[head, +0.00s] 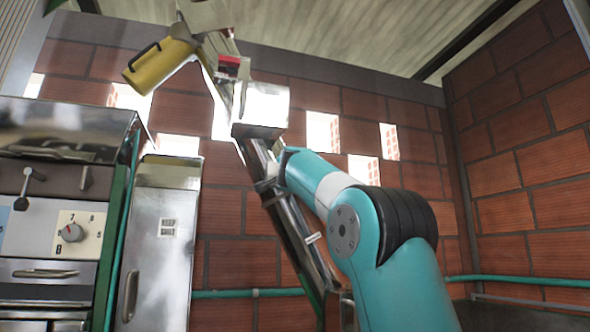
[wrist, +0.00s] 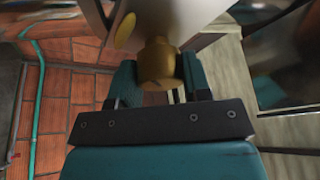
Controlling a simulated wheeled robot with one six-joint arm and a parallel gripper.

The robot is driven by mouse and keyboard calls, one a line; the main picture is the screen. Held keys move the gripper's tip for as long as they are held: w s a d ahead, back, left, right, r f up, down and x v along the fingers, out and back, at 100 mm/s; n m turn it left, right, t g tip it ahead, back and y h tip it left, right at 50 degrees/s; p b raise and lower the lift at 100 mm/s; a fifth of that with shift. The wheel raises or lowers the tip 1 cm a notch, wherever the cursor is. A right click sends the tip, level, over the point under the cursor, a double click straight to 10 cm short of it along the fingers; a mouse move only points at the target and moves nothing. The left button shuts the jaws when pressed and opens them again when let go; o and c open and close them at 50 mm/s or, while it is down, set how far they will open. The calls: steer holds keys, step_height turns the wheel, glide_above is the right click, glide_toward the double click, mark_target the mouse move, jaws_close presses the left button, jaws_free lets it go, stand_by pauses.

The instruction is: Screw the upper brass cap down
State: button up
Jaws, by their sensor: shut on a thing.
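A brass cap (wrist: 158,60) sits between the two teal fingers of my gripper (wrist: 160,80) in the wrist view. The gripper is shut on it. The cap is against a pale metal face of the elevator at the top of that view. A second round brass piece (wrist: 125,31) shows on that metal to the upper left, apart from my fingers. The inclined metal elevator (head: 288,215) rises across the head view. There my arm meets its middle, and the gripper and the cap are hidden or too small to tell.
A yellow bucket-like spout (head: 158,66) hangs at the elevator's top left. A steel cabinet (head: 160,250) and a control panel with a dial (head: 72,232) stand to the left. A brick wall (head: 240,225) with a green pipe (head: 250,293) is behind.

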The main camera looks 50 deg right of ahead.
steer(key=shift+w+f, duration=0.1)
steer(key=o, duration=0.9)
steer(key=shift+b+v, duration=3.65)
steer(key=shift+v, duration=5.05)
